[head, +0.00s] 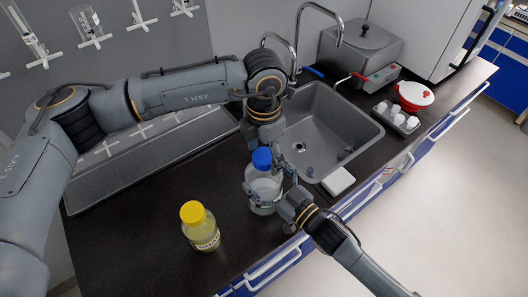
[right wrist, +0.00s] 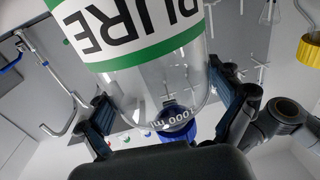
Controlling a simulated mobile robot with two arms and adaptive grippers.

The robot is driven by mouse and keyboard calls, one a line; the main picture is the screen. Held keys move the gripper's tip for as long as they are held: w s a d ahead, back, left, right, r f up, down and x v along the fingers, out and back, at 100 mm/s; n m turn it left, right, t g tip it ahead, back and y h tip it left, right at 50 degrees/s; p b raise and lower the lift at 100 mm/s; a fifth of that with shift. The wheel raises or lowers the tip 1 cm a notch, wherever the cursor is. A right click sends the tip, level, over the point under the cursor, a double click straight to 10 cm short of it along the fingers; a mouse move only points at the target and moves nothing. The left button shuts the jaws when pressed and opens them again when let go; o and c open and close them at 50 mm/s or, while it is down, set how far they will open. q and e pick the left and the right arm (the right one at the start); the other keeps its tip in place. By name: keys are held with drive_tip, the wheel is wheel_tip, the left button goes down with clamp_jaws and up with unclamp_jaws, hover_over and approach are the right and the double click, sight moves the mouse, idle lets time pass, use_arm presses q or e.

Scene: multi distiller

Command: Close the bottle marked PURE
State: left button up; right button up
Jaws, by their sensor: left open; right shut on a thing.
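The clear bottle (head: 262,188) with a blue cap (head: 262,158) stands upright on the dark counter, left of the sink's front corner. In the right wrist view its green-edged label reads PURE (right wrist: 130,25), upside down in the picture. The blue cap (right wrist: 178,122) shows there too, at the bottle's mouth end; how tightly it sits is not clear. My right gripper (head: 266,196) is shut around the bottle's body, with fingers on both sides in the wrist view. My left gripper (head: 276,150) is open, right beside the cap at the top of the bottle; its fingertips are partly hidden.
A yellow-capped bottle (head: 201,228) stands to the left on the counter. The sink (head: 325,125) with its faucet lies behind on the right. A white block (head: 338,181) sits at the sink's front edge.

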use_arm(q)
wheel_tip(320, 180, up, 12)
idle(0.5)
use_arm(e)
drive_tip(key=o, duration=2)
drive_tip(key=shift+o, duration=0.2)
drive_tip(key=v, duration=1.2)
